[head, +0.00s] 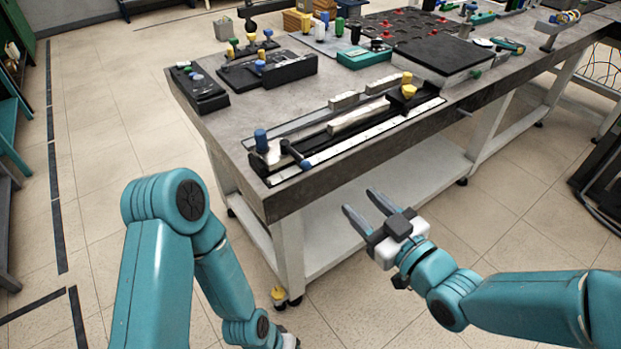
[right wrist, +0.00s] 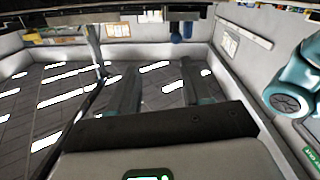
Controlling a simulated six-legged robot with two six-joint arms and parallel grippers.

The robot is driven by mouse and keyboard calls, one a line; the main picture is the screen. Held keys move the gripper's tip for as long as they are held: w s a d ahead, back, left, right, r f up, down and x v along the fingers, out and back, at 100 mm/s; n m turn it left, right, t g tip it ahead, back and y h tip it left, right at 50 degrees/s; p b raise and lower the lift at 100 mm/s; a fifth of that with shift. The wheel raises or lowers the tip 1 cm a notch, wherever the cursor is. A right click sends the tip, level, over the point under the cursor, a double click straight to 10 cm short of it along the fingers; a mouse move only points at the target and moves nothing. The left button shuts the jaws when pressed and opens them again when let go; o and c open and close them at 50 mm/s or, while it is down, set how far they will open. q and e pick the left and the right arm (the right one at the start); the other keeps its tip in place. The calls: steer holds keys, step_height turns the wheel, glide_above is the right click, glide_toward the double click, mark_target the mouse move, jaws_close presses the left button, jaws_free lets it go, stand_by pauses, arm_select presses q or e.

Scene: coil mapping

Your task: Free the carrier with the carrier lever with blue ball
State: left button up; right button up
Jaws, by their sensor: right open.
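A long rail device (head: 350,122) with a pale scale strip lies along the bench's front edge in the head view. A blue knob (head: 261,141) stands at its left end. A block with a yellow knob (head: 408,91) sits near the rail's right end. My right gripper (head: 361,201) is open and empty, in front of and below the bench edge, apart from the rail. Its spread fingers also show in the right wrist view (right wrist: 156,82). My left gripper's fingers are out of view.
The grey bench (head: 235,135) has a lower shelf (head: 400,190). Behind the rail stand a black box with coloured knobs (head: 275,70), a dark block (head: 200,93), a teal box (head: 363,56) and a black-topped plate (head: 443,55). The floor (head: 95,130) at left is clear.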

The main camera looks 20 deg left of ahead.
mark_target(306, 165)
steer(key=shift+n+g+y, duration=0.3)
steer(key=shift+n+y, duration=0.2)
steer(key=x, duration=0.5)
steer(key=s+a+x, duration=0.1)
steer(key=x, duration=1.1)
steer(key=shift+s+a+b, duration=0.2)
steer(key=shift+a+b, duration=0.15)
steer(key=shift+a, duration=0.05)
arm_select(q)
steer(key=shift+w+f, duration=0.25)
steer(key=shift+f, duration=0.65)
arm_select(e)
jaws_close()
